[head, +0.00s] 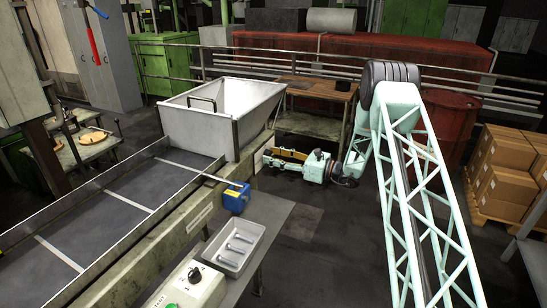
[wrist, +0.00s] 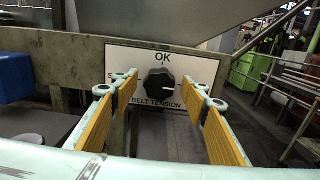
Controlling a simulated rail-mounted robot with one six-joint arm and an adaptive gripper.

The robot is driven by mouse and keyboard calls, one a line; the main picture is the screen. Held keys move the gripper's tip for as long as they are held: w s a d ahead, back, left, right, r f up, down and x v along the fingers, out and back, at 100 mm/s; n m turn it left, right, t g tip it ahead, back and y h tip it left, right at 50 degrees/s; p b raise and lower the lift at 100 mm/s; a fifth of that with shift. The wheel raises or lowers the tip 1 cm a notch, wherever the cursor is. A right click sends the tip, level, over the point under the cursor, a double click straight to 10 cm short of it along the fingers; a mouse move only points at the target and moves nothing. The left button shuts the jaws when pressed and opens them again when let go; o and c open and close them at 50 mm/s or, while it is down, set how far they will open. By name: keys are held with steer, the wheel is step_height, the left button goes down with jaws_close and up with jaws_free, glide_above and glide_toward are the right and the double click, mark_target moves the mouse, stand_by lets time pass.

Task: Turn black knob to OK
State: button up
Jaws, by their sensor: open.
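The black knob (wrist: 160,84) sits on a white plate (wrist: 118,58) marked OK at the top and BELT TENSION below. A white mark on the knob appears to point to the right, away from OK. Lettering at the left of the plate is mostly hidden by a finger. My gripper (wrist: 160,97) is open, with its yellow-padded fingers either side of the knob in the picture. Contact does not show, and the distance to the knob is hard to tell. In the head view my gripper (head: 280,158) faces the plate (head: 260,158) below the hopper; the knob is hidden there.
A white hopper (head: 222,112) stands above the conveyor (head: 110,215). A blue box (head: 236,198), a tray (head: 234,247) with several bolts and a control box (head: 186,290) with another black knob (head: 194,276) are nearby. Dark floor (head: 315,235) is clear below my arm.

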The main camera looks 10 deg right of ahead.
steer(key=c, duration=0.8)
steer(key=shift+n+b, duration=0.3)
steer(key=shift+b, duration=0.1)
steer(key=shift+s+a+f+n+b, duration=0.15)
steer(key=shift+n+b, duration=2.2)
steer(key=shift+n, duration=1.95)
steer(key=shift+s+f+n+b, duration=0.1)
steer(key=shift+n+b, duration=2.2)
steer(key=shift+n, duration=2)
